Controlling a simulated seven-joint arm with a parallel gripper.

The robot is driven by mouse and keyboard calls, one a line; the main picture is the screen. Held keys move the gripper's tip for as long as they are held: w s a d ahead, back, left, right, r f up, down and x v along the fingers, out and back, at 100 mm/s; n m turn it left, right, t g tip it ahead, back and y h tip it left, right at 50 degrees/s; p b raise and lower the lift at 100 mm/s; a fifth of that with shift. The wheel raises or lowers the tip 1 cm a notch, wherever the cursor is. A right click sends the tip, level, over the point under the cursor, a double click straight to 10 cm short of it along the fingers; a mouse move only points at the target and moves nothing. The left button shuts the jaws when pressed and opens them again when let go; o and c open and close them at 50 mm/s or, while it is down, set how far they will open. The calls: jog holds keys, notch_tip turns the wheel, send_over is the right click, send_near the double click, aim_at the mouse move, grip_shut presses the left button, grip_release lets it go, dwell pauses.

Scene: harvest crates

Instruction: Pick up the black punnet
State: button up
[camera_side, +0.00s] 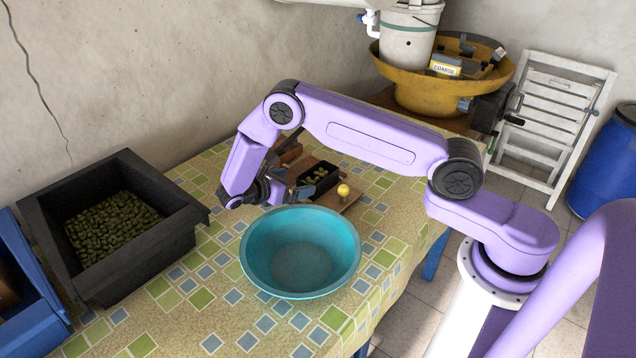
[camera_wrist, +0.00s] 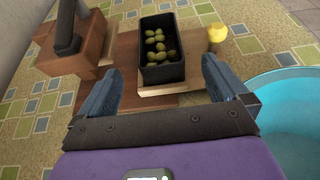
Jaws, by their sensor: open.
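The black punnet (camera_wrist: 162,72) is a small dark oblong tray holding several green olives. It stands upright on a wooden board (camera_wrist: 126,66) ahead of my gripper in the wrist view. In the side view the punnet (camera_side: 318,178) shows just right of my gripper (camera_side: 236,203), partly behind the arm's end. My gripper (camera_wrist: 165,88) is open, with its two blue-grey fingers apart and nothing held between them. In the wrist view the fingertips lie to the left and right of the punnet's near end. I cannot tell their height above it.
A turquoise bowl (camera_side: 262,278) stands close in front. A large black crate (camera_side: 145,262) of olives is at left, beside a blue crate (camera_side: 30,318). A wooden block with a dark upright part (camera_wrist: 78,48) stands left of the punnet. A yellow knob (camera_side: 343,190) is at its right.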

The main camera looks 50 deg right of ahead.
aim_at(311, 179)
jog(key=shift+f+x, duration=0.15)
jog(key=shift+x, duration=1.9)
jog(key=shift+f+x, duration=0.1)
jog(key=shift+x, duration=1.95)
jog(key=shift+a, duration=0.1)
jog(key=c, duration=1.1)
